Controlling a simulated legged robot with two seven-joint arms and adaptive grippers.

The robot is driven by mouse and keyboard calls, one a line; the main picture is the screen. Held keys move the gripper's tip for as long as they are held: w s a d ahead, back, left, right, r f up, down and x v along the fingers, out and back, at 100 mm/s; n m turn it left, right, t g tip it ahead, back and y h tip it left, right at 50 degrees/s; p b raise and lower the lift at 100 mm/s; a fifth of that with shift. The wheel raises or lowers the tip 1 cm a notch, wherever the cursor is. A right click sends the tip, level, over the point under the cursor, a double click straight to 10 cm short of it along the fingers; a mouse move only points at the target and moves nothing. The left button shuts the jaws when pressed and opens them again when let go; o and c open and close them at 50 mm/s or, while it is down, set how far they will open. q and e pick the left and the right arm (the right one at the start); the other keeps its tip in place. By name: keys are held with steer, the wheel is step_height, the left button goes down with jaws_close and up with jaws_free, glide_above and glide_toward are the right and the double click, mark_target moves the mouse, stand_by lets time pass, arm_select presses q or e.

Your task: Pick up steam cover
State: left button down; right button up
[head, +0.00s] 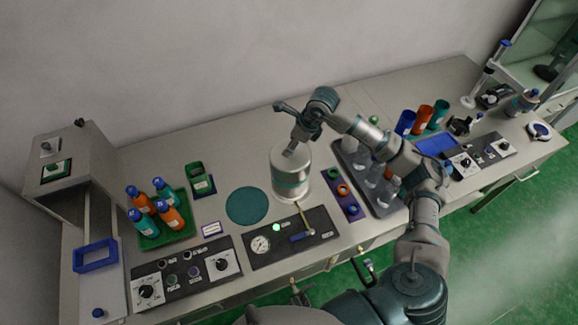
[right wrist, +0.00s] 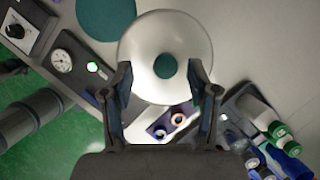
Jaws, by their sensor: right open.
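In the right wrist view the open right gripper (right wrist: 163,82) has a finger on either side below the knob; whether either touches the cover is unclear. My left gripper is not in view.
A round teal mat (head: 248,206) lies left of the cover. Right of it are a purple holder with rings (head: 353,211) and a grey tray (head: 348,150) with bottles. A lever (head: 303,216) and gauge (head: 260,245) sit in front. A green tray (head: 178,237) holds bottles at left.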

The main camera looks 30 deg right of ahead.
mark_target(290, 167)
steer(key=x, duration=0.4)
steer(key=shift+s+d, duration=0.1)
steer(key=shift+d, duration=0.1)
steer(key=shift+d+f, duration=0.2)
steer(key=shift+d, duration=0.55)
steer(key=shift+c, duration=0.9)
steer(key=c, duration=0.4)
steer(key=shift+a, duration=0.15)
steer(key=c, duration=0.4)
steer(key=shift+s+a, duration=0.15)
steer(key=shift+a, duration=0.1)
jaws_close()
steer(key=shift+a+r, duration=0.15)
steer(key=shift+a, duration=0.15)
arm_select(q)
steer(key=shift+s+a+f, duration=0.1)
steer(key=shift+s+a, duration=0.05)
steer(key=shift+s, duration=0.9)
arm_select(e)
steer(key=shift+d, duration=0.15)
